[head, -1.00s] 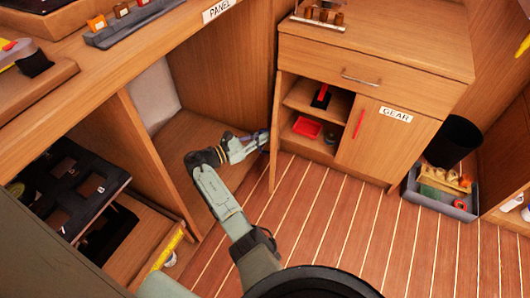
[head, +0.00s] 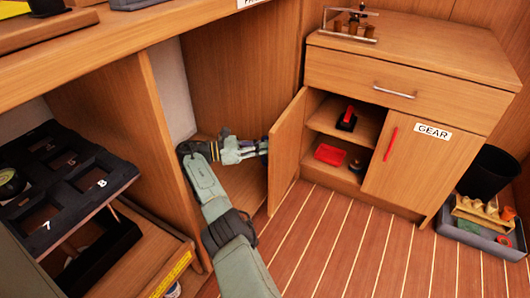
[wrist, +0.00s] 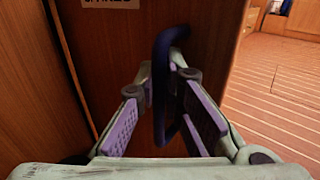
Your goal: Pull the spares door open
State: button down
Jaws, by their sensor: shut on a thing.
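The spares door (head: 287,155) stands swung well open at the left side of the cabinet, and its inner face shows in the head view. In the wrist view its outer face (wrist: 215,75) carries a partly cut-off white label (wrist: 110,3) and a dark blue bar handle (wrist: 160,95). My gripper (wrist: 163,75) is shut on this handle, with a purple-padded finger on each side. In the head view my gripper (head: 262,146) is at the door's left, its tips partly hidden by the door.
The opened cabinet has shelves with a red tray (head: 330,154) and a red-handled item (head: 347,118). The shut GEAR door (head: 410,170) is to the right. A grey bin (head: 480,235) stands on the floor at right. The striped floor (head: 340,240) before the cabinet is clear.

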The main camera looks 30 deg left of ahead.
jog(key=shift+s+a+f, duration=0.1)
jog(key=shift+s+f, duration=0.05)
jog(key=c, duration=1.7)
grip_release()
jog(key=shift+r, duration=0.2)
